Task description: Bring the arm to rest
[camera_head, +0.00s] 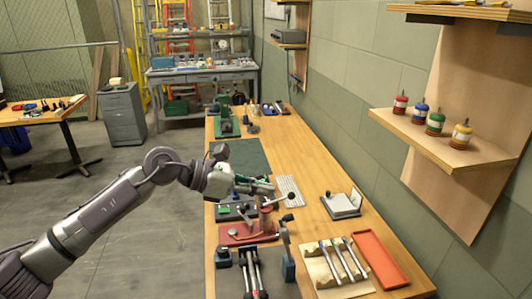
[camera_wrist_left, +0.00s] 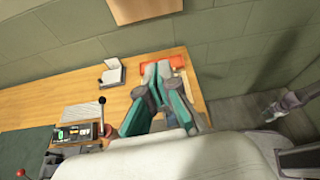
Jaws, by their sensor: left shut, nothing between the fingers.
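My left arm comes in from the left in the head view and reaches over the long wooden workbench (camera_head: 300,218). My left gripper (camera_head: 268,187) is shut with nothing in it, above the bench-top fixtures. In the left wrist view its green-grey fingers (camera_wrist_left: 157,72) meet at the tips, with the bench behind them. A small, blurred mauve-grey arm part (camera_wrist_left: 290,102) shows at the right of that view. Its tip may be my right gripper, too unclear to tell its state. The right gripper does not show in the head view.
Below the gripper are a red-based fixture (camera_head: 240,232) and a ball-topped lever (camera_head: 291,195). Nearer are a tool board (camera_head: 322,271) and an orange tray (camera_head: 377,258). A wall shelf (camera_head: 440,142) holds several coloured bottles. The floor (camera_head: 150,235) left of the bench is clear.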

